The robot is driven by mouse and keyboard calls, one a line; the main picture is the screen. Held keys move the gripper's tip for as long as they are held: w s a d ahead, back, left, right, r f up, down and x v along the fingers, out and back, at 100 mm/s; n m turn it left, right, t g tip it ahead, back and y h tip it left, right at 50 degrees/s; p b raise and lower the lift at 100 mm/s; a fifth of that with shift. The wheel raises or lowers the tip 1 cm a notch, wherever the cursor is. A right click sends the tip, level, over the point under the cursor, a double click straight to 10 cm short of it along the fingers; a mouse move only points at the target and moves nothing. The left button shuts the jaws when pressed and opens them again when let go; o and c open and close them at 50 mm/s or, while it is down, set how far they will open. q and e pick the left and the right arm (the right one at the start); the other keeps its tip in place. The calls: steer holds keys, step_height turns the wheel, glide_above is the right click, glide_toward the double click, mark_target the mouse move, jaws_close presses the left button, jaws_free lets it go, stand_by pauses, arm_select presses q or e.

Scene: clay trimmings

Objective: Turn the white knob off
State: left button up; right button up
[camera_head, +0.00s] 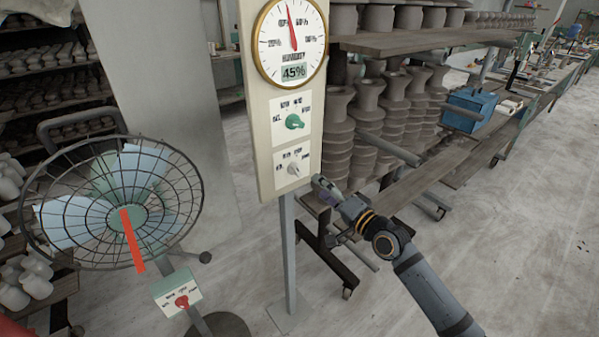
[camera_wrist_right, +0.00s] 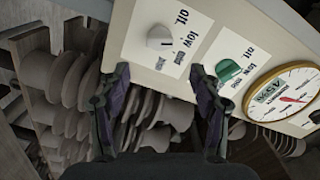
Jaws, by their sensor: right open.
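The white knob (camera_head: 293,168) sits on a white label plate low on the cream control panel (camera_head: 262,150). It also shows in the right wrist view (camera_wrist_right: 159,37), in the upper middle, beyond and between my fingers. My right gripper (camera_head: 318,182) is at the panel's lower right edge in the head view. In the right wrist view its two fingers (camera_wrist_right: 160,78) are spread apart with nothing between them, and they do not touch the knob. Label words such as "low" show beside the knob, but its exact setting is hard to tell. My left gripper is not in view.
A green knob (camera_head: 294,121) and a round humidity gauge (camera_head: 291,42) reading 45% sit above on the same panel. A caged fan (camera_head: 128,215) with a red knob (camera_head: 181,301) stands to the left. Shelves of clay pots (camera_head: 395,100) stand close behind the panel at right.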

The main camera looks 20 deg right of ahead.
mark_target(300, 171)
steer(key=x, duration=1)
steer(key=shift+f, duration=0.1)
steer(key=c, duration=1.1)
